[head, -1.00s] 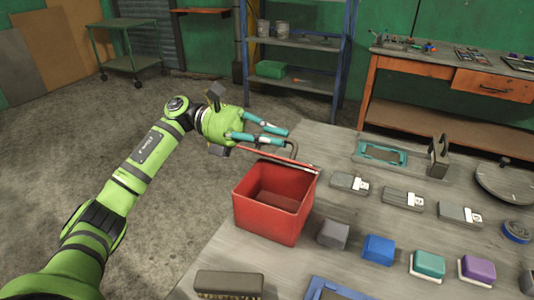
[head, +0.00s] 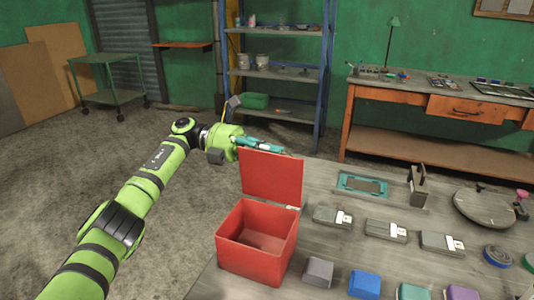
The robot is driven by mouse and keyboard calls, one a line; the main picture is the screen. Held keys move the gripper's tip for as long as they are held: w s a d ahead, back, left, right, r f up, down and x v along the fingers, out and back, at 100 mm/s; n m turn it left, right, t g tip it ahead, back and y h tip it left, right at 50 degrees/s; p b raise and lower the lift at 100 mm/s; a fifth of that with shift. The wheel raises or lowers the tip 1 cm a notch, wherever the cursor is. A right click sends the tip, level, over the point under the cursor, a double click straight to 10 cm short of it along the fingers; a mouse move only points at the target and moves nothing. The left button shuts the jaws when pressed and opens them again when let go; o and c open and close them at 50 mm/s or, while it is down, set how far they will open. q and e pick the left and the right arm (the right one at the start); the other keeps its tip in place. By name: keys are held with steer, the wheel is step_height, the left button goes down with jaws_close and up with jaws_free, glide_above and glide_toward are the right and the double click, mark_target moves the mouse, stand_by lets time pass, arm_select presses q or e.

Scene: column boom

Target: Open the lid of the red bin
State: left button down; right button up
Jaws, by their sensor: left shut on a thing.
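The red bin (head: 256,253) stands on the left part of the grey table, and I see down into its empty-looking inside. Its red lid (head: 272,180) stands up steeply at the bin's far edge, with its inner face toward me. My left gripper (head: 272,147) is at the top edge of the lid, with teal fingers shut on the lid's handle. The handle is mostly hidden behind the fingers and the lid. My right gripper is out of view.
On the table (head: 327,258), several grey blocks and a row of coloured blocks lie right of the bin, with a teal-framed tray (head: 362,185) beyond. Blue shelving (head: 275,75) and a wooden workbench (head: 440,105) stand behind. Open floor lies to the left.

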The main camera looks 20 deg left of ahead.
arm_select(q)
steer(key=shift+w+n, duration=0.3)
steer(key=c, duration=1.3)
jaws_free()
steer(key=shift+f, duration=0.1)
steer(key=shift+c, duration=0.2)
steer(key=shift+a, duration=0.1)
steer(key=a, duration=0.7)
steer(key=shift+s+a, duration=0.15)
steer(key=shift+s, duration=0.1)
steer(key=shift+r, duration=0.2)
